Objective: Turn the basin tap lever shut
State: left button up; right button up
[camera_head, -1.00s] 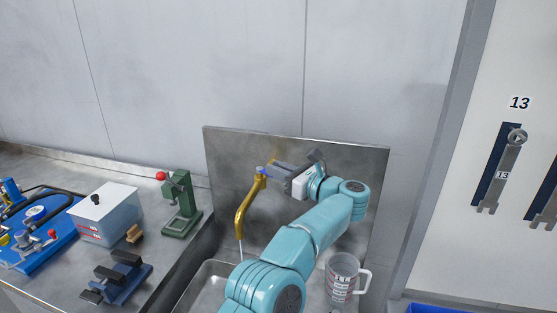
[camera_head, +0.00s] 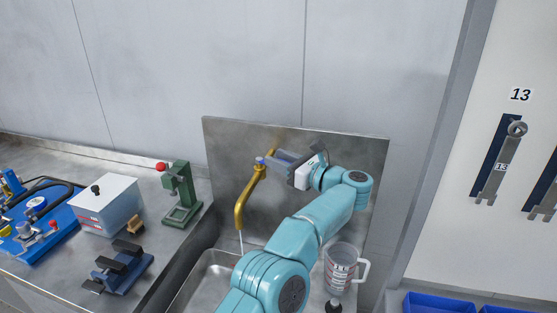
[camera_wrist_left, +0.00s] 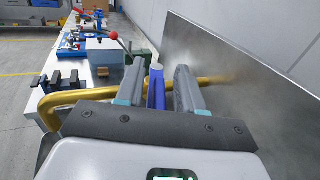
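The brass basin tap (camera_head: 243,205) stands at the steel backsplash, with a thin stream of water falling from its spout. Its blue lever (camera_head: 260,160) shows at the top of the tap. In the left wrist view the blue lever (camera_wrist_left: 156,88) stands upright between the two fingers of my left gripper (camera_wrist_left: 160,88), with a small gap on each side. The brass pipe (camera_wrist_left: 90,95) runs across behind the fingers. In the head view my left gripper (camera_head: 283,160) is beside the lever, partly hidden by its own wrist. My right gripper is in neither view.
A steel sink (camera_head: 212,278) lies below the tap. A clear measuring jug (camera_head: 340,270) stands right of my forearm. A green stand with a red knob (camera_head: 181,192), a white-lidded box (camera_head: 105,205) and a dark blue fixture (camera_head: 120,268) are on the left counter. A steel backsplash (camera_head: 350,150) rises close behind.

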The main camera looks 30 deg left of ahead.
pick_arm(q)
jog(key=b+v, duration=0.1)
jog(key=v, duration=0.6)
jog(key=shift+s+r, duration=0.15)
jog(key=shift+r, duration=0.05)
